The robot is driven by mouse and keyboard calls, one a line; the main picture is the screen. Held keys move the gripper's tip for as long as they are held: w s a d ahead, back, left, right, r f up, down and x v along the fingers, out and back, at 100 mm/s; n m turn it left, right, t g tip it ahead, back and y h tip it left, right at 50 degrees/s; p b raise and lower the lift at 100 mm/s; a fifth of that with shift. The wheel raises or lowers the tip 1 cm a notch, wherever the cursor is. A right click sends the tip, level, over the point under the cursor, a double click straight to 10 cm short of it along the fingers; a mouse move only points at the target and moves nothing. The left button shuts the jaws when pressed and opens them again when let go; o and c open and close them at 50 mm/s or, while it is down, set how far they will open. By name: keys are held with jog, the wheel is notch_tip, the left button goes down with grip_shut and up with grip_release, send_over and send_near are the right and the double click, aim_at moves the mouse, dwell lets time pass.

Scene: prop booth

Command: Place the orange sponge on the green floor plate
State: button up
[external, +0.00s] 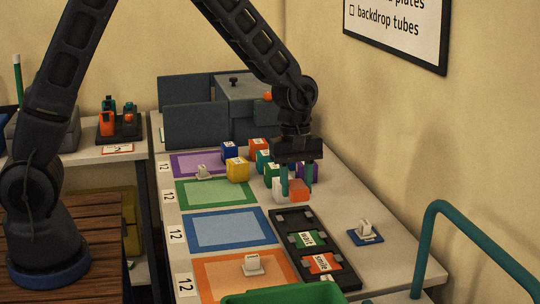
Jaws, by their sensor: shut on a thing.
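The orange sponge (299,190) shows as a small orange block low between the fingers of my gripper (296,187), beside a white block. My gripper points down, shut on the orange sponge, at the front of a cluster of coloured blocks. I cannot tell whether the sponge touches the table. The green floor plate (183,197) is a flat green-bordered rectangle with a paler middle, left of my gripper.
Several coloured blocks, including yellow (237,170) and blue (229,150), crowd behind and left of my gripper. Purple (181,160), blue (189,230) and orange (207,290) plates lie along the left. A black tray (286,247) lies in front; a wall bounds the right.

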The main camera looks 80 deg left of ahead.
notch_tip(320, 180, down, 11)
jog(key=shift+r, duration=0.2)
dwell(0.3)
jog(key=shift+f, duration=0.3)
jog(key=o, duration=0.9)
jog(key=shift+o, duration=0.2)
jog(key=shift+r, duration=0.1)
